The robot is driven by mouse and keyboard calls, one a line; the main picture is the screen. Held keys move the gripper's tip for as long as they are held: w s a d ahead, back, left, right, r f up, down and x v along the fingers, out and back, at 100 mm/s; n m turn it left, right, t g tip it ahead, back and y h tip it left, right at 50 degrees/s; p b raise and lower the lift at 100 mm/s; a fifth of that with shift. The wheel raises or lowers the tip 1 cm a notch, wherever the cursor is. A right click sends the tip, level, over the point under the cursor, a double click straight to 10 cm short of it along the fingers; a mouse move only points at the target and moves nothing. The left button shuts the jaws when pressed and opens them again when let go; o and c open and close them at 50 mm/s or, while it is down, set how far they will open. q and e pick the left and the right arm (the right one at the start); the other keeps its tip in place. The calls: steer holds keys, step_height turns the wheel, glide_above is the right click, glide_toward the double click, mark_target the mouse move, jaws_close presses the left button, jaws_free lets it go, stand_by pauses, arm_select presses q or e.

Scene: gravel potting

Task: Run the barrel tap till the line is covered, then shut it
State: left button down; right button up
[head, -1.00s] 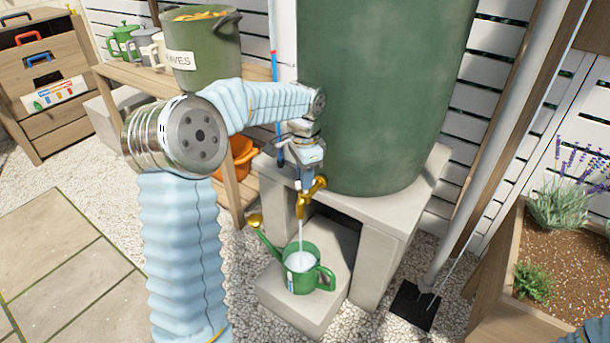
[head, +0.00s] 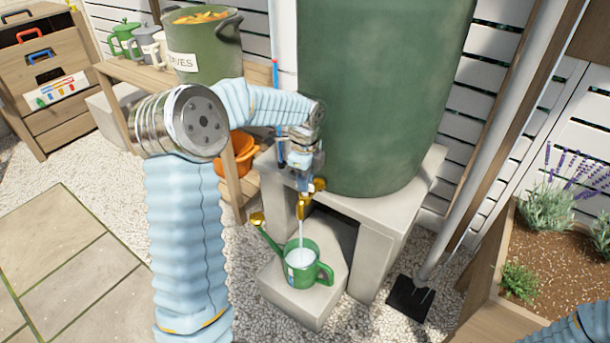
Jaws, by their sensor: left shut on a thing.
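The big green barrel (head: 380,100) stands on a pale stone stand. Its brass tap (head: 305,208) sticks out low at the front, and a white stream of water runs from it. My left gripper (head: 305,184) is shut on the tap's handle, which it mostly hides. A green watering can (head: 311,281) with a brass rose stands upright under the tap on a low stone block. The stream falls into its open top, where pale water shows. A label strip shows on its side, but the line is too small to make out. My right gripper is out of view.
The low block (head: 318,307) sits on gravel before the stand (head: 385,220). A wooden bench (head: 130,75) at left holds a leaves bin (head: 205,55) and several cans. Orange pots (head: 238,158) lie below. A planter (head: 545,265) is at right.

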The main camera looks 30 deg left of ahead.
arm_select(q)
steer(key=shift+r+m+p, duration=0.1)
steer(key=shift+m+p, duration=0.25)
steer(key=shift+m, duration=0.75)
steer(key=c, duration=1.1)
jaws_free()
steer(key=shift+c, duration=0.2)
step_height(320, 180, up, 14)
steer(key=shift+f, duration=0.2)
